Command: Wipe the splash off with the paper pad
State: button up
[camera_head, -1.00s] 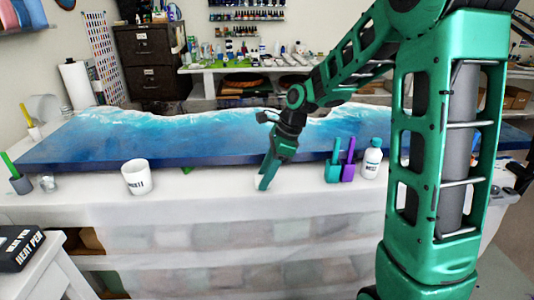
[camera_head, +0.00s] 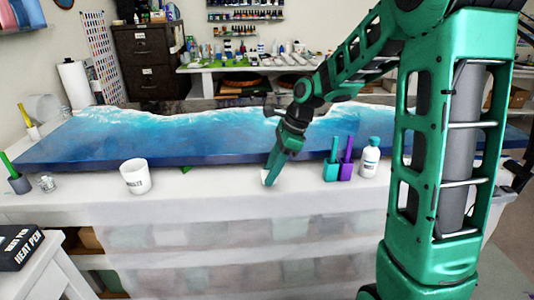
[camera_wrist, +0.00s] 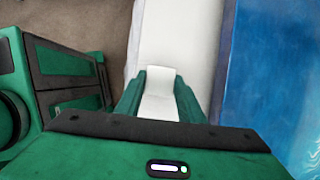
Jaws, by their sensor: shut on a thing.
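My gripper (camera_head: 272,175) is shut on a white paper pad (camera_head: 266,178) at the front strip of the white workbench (camera_head: 215,190), in front of the blue resin slab. In the wrist view the pad (camera_wrist: 158,83) sits between the two green fingers, low over the white bench top. I cannot tell whether it touches the surface. I cannot make out a splash in either view; the pad and fingers may hide it.
The blue-and-white resin slab (camera_head: 130,135) fills the back of the bench. A teal holder (camera_head: 332,171), a purple holder (camera_head: 346,171) and a white bottle (camera_head: 370,160) stand just right of my gripper.

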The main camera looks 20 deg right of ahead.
jog(key=shift+s+a+r, duration=0.1)
jog(key=shift+a+r, duration=0.05)
jog(key=shift+r, duration=0.6)
jog(key=shift+a+r, duration=0.2)
jog(key=shift+r, duration=2.45)
